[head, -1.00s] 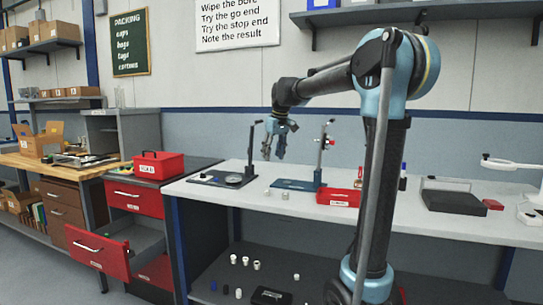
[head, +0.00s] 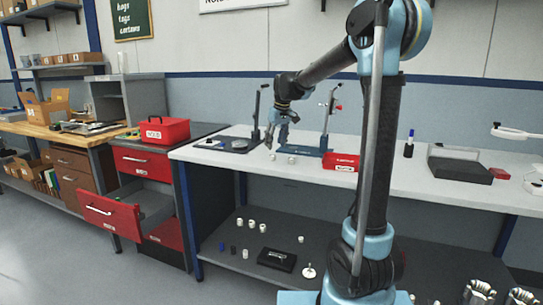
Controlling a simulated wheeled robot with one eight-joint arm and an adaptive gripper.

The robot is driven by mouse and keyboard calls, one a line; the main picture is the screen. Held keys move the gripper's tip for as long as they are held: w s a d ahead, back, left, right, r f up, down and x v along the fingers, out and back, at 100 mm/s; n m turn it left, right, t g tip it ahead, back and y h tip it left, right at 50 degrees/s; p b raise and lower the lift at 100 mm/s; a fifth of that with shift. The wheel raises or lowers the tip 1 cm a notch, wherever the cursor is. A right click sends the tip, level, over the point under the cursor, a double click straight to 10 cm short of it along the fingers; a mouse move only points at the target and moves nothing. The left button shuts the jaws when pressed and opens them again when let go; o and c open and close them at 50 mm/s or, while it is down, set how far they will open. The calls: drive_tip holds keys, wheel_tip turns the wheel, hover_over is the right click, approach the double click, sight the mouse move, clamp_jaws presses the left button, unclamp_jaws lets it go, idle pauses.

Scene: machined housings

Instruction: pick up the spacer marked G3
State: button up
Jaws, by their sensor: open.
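Two small pale spacers stand on the bench top, a left one (head: 277,158) and a right one (head: 292,160). Several more small pale cylinders (head: 252,224) are on the dark lower shelf. No G3 mark can be read on any of them at this size. My gripper (head: 276,143) is open and points down, with its fingertips just above and behind the two bench spacers in the picture. Nothing shows between its fingers. Whether it touches a spacer cannot be told.
A red bin (head: 341,162) and a black tray (head: 459,170) are farther right. A red drawer (head: 110,212) hangs open at left. A black box (head: 276,260) sits on the lower shelf.

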sight(273, 158)
drive_tip(key=shift+x, duration=3.15)
clamp_jaws()
